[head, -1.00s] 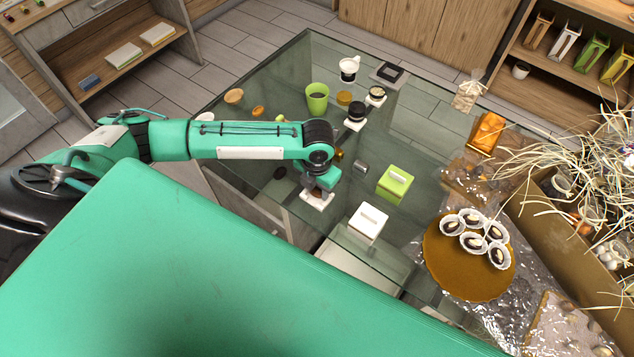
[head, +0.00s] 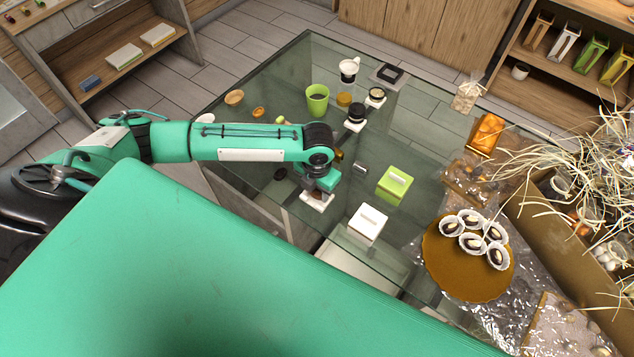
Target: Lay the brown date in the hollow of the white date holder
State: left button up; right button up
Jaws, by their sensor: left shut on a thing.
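The white date holder (head: 317,204) sits on the glass table near its front edge, left of centre. My left gripper (head: 316,194) points down right over it. It is shut on the brown date, which is mostly hidden between the fingers, just above or at the holder's hollow. I cannot tell whether the date touches the holder. My right gripper is not in view.
A white lidded box (head: 368,223) and a green box (head: 394,186) stand to the right. A gold board (head: 450,281) holds several filled paper cups. A green cup (head: 317,99) and small jars stand behind. A dark oval (head: 280,173) lies left of the gripper.

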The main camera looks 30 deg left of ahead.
pick_arm(q)
jog(key=shift+f, duration=0.15)
jog(key=shift+p, duration=0.6)
dwell(0.6)
jog(key=o, duration=0.8)
notch_tip(320, 180, up, 14)
jog(key=shift+b, duration=1.2)
